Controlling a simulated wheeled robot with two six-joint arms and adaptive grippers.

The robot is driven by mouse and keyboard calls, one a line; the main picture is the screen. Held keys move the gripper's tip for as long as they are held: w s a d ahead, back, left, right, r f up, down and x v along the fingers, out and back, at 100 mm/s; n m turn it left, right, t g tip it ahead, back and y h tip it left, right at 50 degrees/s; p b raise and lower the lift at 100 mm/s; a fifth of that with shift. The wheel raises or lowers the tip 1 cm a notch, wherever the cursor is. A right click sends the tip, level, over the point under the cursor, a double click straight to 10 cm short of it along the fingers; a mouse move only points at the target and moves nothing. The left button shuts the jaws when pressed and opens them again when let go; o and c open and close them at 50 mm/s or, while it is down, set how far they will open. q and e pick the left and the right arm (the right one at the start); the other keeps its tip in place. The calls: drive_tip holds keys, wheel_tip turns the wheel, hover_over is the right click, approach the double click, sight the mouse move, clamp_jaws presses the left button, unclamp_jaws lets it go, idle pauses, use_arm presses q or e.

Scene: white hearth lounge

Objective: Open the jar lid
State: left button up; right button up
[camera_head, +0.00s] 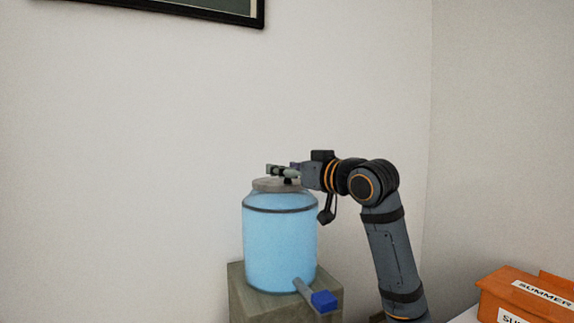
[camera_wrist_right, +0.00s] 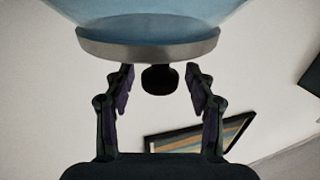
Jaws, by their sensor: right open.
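The jar (camera_head: 280,243) is a large light-blue vessel with a grey lid (camera_head: 283,185), standing upright on a stone-like block. My right arm comes in from the right, and my right gripper (camera_head: 280,171) is at the height of the lid top. In the right wrist view the lid (camera_wrist_right: 147,47) shows as a grey disc edge with a dark knob (camera_wrist_right: 159,79) on it. The open fingers of my right gripper (camera_wrist_right: 159,92) stand on either side of the knob, with gaps and no visible contact. My left gripper is not in view.
The block (camera_head: 241,301) under the jar has a blue-handled tap (camera_head: 323,300) in front of it. An orange box labelled SUMMER (camera_head: 520,300) sits at the lower right. A framed picture hangs on the wall (camera_head: 200,8). The space above the jar is clear.

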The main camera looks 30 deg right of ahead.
clamp_jaws()
idle(0.3)
